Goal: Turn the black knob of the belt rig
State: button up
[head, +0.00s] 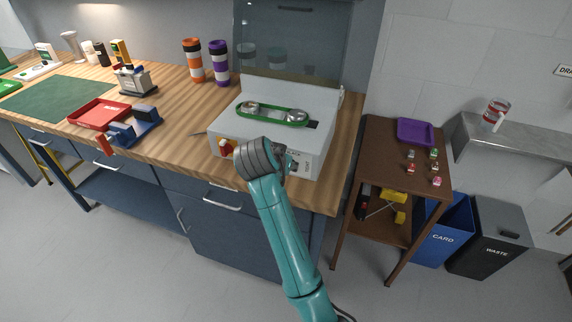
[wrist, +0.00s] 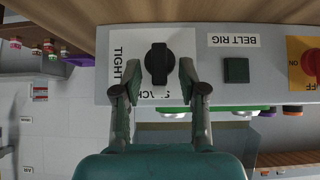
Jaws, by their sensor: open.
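The belt rig (head: 229,137) is a pale box on the bench's right end, with a green belt (head: 243,114) around two pulleys on top. In the wrist view, which is upside down, the black knob (wrist: 159,62) sits on a white plate marked TIGHT and, partly covered, SLACK. Its grip bar stands upright in the picture. My gripper (wrist: 156,80) is open, one fingertip on each side of the knob's lower part in the picture; I cannot tell whether they touch it. In the head view my arm's end hides the knob and the fingers.
Beside the knob are a dark green square button (wrist: 236,70) and a red switch (wrist: 312,64) on a yellow plate. Orange (head: 193,61) and purple (head: 219,63) tumblers stand behind the rig. A brown side table (head: 386,155) stands right of the bench.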

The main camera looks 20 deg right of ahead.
jog(key=v, duration=1.1)
jog(key=s+d+f+n+t+y, duration=0.1)
jog(key=s+d+f+n, duration=0.1)
jog(key=s+f, duration=0.35)
jog(key=s+d+f+n+t+y, duration=0.1)
jog(key=s+f+n, duration=0.1)
jog(key=f, duration=0.7)
jog(key=s+d+f+n+t, duration=0.1)
jog(key=s+d+f+n, duration=0.1)
jog(key=s+f, duration=0.35)
jog(key=s+f+n+t+y, duration=0.1)
jog(key=s+f+y, duration=0.1)
jog(key=s, duration=0.8)
jog(key=s+f+n+t+y, duration=0.1)
jog(key=s+f+t, duration=0.15)
jog(key=s, duration=0.75)
jog(key=s+r, duration=0.4)
jog(key=s, duration=0.3)
jog(key=s+d+r+t, duration=0.1)
jog(key=s+r, duration=0.4)
jog(key=s, duration=0.3)
jog(key=shift+m, duration=0.4)
